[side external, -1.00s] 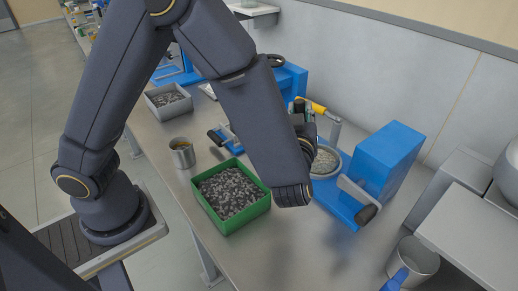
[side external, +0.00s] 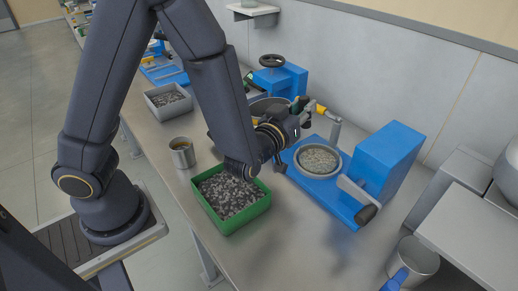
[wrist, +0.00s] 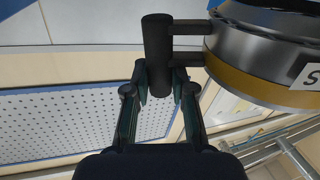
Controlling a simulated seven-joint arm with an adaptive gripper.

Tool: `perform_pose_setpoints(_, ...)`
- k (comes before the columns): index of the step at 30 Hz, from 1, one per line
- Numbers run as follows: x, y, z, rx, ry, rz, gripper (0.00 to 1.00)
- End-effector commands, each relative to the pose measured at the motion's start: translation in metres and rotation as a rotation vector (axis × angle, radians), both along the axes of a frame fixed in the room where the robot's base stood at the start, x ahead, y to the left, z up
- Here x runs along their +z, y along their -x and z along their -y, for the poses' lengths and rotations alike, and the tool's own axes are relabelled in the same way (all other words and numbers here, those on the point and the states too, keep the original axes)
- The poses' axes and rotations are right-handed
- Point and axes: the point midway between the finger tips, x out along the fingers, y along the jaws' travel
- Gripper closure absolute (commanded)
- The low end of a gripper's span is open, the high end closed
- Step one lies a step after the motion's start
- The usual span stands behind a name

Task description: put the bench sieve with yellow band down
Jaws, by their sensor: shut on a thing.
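The bench sieve with yellow band (wrist: 265,75) fills the upper right of the wrist view. It is a round metal drum with a yellow stripe, a dark edge and a partly visible white label. Two rods join it to a black upright handle (wrist: 157,50). My gripper (wrist: 160,95) is shut on this handle. In the side view my gripper (side external: 300,112) is just left of a dish of grey grains (side external: 318,160) on a blue machine. A dark round rim (side external: 262,104) shows behind my arm there, partly hidden; I cannot tell whether it is the sieve.
A green tray of dark gravel (side external: 238,224) lies below my wrist. A metal cup (side external: 182,153) and a grey tray of gravel (side external: 168,114) stand to the left. A blue block (side external: 388,155) and a lever with a black grip (side external: 366,213) are at right.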

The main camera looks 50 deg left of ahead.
Motion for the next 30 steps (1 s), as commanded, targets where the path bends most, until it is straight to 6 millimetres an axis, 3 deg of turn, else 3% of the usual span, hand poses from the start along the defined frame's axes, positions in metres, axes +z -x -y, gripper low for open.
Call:
perform_pose_setpoints(8,0.001,-0.008,0.004,-0.044,-0.007,0.003,1.0)
perform_pose_setpoints(18,0.0,-0.048,0.045,-0.482,-0.072,0.023,1.0)
perform_pose_setpoints(23,-0.001,-0.047,0.063,-0.724,-0.116,0.038,1.0)
perform_pose_setpoints(30,-0.005,-0.028,0.075,-0.988,-0.178,0.057,1.0)
